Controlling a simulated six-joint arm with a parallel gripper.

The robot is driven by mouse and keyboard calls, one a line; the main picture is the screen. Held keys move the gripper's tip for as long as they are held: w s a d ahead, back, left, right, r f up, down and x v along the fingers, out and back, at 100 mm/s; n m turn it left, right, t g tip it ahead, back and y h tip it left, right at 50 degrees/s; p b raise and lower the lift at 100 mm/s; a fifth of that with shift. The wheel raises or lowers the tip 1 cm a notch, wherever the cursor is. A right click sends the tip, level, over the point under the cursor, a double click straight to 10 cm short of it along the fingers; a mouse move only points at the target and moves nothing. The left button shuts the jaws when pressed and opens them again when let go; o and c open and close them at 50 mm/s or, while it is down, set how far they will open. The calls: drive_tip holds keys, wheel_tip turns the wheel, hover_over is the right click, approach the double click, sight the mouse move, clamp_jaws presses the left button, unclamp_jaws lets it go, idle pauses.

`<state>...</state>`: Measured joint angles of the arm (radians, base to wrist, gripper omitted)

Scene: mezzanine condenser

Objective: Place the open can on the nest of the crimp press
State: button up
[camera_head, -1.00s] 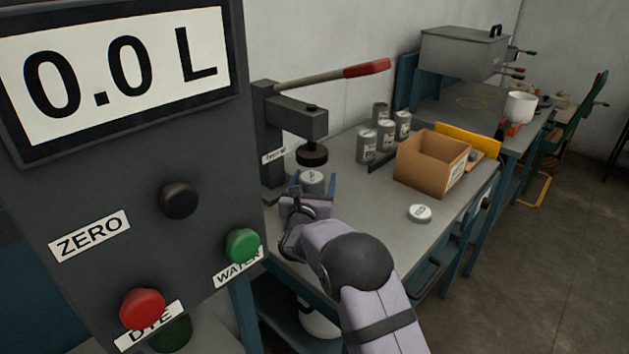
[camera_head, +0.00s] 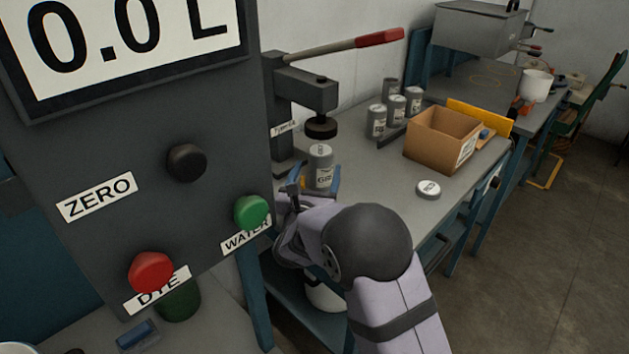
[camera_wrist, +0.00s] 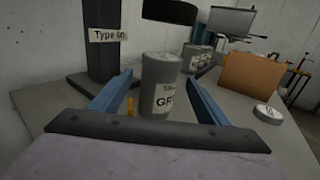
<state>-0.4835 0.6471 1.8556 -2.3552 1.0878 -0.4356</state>
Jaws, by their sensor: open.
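The grey can (camera_head: 321,167) with a white label stands upright below the round black ram (camera_head: 321,128) of the crimp press (camera_head: 306,92), with a gap between them. The nest under the can is hard to make out. My gripper (camera_head: 315,183) is open. In the wrist view the can (camera_wrist: 160,88) stands between the two blue fingers of my gripper (camera_wrist: 160,78), with a gap on each side. The ram (camera_wrist: 170,11) hangs above it there. I cannot tell whether the can's top is open.
Several similar cans (camera_head: 396,106) stand further back on the bench. A cardboard box (camera_head: 440,141) and a white round disc (camera_head: 428,189) are to the right. The press lever (camera_head: 378,37) is raised. The control panel (camera_head: 120,150) fills the left side.

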drive_tip(key=shift+s+a, duration=0.15)
drive_tip(key=shift+s, duration=0.55)
drive_tip(key=shift+s+a, duration=0.1)
drive_tip(key=shift+s, duration=0.55)
